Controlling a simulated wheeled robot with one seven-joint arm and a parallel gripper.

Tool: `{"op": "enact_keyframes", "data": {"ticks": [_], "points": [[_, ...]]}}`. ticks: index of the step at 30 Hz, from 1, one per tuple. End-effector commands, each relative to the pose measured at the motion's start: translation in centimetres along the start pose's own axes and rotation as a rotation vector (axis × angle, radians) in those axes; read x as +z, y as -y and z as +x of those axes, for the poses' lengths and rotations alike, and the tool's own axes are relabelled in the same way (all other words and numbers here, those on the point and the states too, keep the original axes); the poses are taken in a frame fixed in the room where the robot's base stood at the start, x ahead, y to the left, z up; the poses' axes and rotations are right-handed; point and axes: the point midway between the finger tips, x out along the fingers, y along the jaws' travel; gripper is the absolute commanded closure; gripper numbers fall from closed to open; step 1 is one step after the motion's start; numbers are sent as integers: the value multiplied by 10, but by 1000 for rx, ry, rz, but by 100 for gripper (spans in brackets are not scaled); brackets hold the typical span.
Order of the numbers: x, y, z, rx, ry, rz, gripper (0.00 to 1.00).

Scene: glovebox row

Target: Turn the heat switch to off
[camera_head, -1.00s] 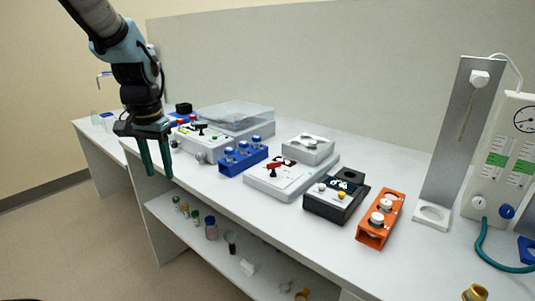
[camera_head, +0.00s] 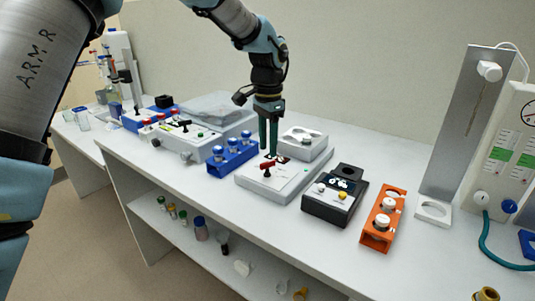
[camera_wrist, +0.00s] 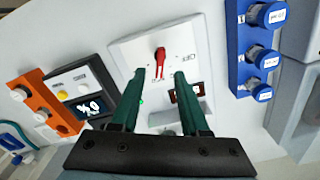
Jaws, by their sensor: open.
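A red lever switch (camera_head: 267,167) stands on the sloped white panel of a low grey-white box (camera_head: 262,187). In the wrist view the red lever (camera_wrist: 160,60) lies just beyond the fingertips, lined up with the gap between them. In the wrist view my gripper (camera_wrist: 159,75) shows both fingers apart; contact with the lever is not visible.
A blue vial rack (camera_head: 231,157) stands left of the box, and a black device with a display (camera_head: 335,196) stands right. An orange rack (camera_head: 382,219) is farther right. Another panel box with a black lever (camera_head: 184,125) is at the left. The front bench strip is clear.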

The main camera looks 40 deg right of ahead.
Motion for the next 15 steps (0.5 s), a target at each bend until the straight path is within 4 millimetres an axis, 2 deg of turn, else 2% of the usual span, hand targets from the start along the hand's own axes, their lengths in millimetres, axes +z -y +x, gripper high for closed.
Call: {"op": "enact_keyframes", "data": {"ticks": [6, 15], "points": [[0, -1, 31, 3, 2, -2, 55], [0, 0, 43, 0, -1, -2, 55]]}}
